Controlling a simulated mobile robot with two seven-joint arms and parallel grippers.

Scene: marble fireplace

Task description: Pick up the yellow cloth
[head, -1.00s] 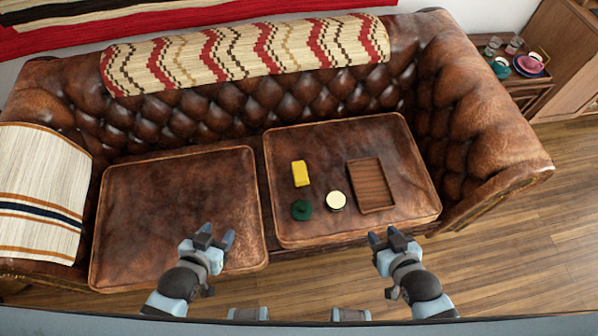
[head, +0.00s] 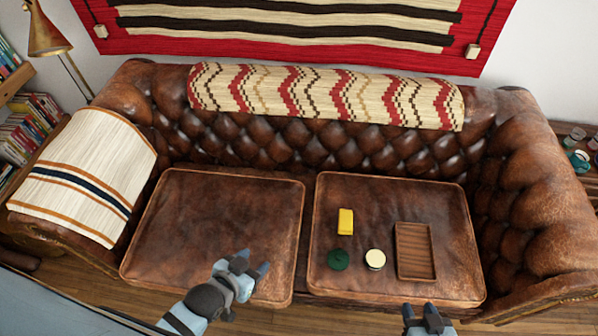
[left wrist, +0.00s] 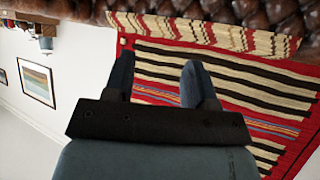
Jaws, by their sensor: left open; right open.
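The yellow cloth (head: 345,221) is a small folded block lying on the right seat cushion of the brown leather sofa. My left gripper (head: 252,262) is open and empty above the front of the left cushion, to the left of the cloth and nearer to me. In the left wrist view my left gripper (left wrist: 160,75) shows two fingers apart with nothing between them; the cloth is not in that view. My right gripper (head: 428,318) is open at the bottom edge of the head view, to the right of the cloth and nearer to me.
On the right cushion (head: 450,205), a dark green round item (head: 338,260), a cream-topped round tin (head: 375,259) and a brown wooden tray (head: 400,270) lie near the cloth. The left cushion (head: 220,215) is bare. The sofa back (head: 330,145) and right armrest (head: 540,195) rise around the seat.

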